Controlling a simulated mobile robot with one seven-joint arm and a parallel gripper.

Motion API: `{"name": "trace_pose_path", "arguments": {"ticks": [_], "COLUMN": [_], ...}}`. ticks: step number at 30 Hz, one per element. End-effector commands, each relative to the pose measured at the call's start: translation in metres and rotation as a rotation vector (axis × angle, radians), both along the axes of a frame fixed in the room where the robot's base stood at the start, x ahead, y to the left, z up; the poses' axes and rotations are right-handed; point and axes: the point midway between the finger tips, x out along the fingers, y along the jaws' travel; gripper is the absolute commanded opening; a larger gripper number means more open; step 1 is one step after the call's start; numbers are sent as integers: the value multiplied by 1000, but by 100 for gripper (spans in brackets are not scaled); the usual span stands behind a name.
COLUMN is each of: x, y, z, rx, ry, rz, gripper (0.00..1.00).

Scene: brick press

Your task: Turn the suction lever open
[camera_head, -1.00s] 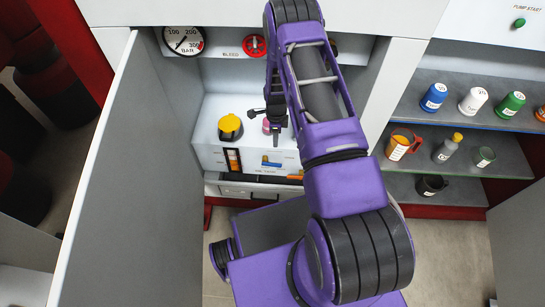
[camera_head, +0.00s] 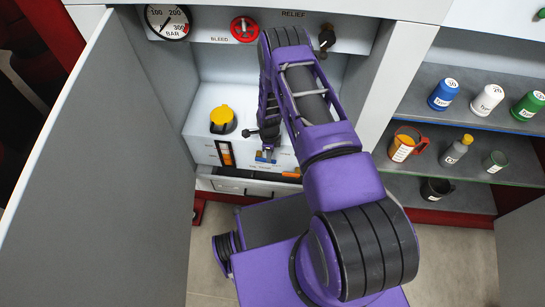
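The likely suction lever is a small blue lever (camera_head: 261,160) on the front face of the white box (camera_head: 206,152) inside the open cabinet. Its label is too small to read. My gripper (camera_head: 268,151) points down in front of that box, with its tip at or very near the blue lever. I cannot tell whether they touch. My own arm covers part of the box, and the fingers are too small and overlapped to show whether they are open or shut.
A yellow-topped black cap (camera_head: 222,119) stands on the box, with an orange sight gauge (camera_head: 226,154) below it. Above are a pressure gauge (camera_head: 167,21), a red bleed knob (camera_head: 244,29) and a black relief knob (camera_head: 326,38). The cabinet door (camera_head: 120,170) stands open at left. Shelves with bottles (camera_head: 465,85) are at right.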

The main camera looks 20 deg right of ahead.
Motion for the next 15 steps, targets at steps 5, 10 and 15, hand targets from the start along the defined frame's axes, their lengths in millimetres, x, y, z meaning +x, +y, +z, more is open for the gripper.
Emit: {"name": "trace_pose_path", "arguments": {"ticks": [5, 10, 15], "x": [-5, -6, -6], "y": [7, 9, 9], "z": [-19, -24, -24], "rx": [1, 1, 1], "ry": [-1, -1, -1], "rz": [-1, -1, -2], "gripper": [28, 28, 28]}}
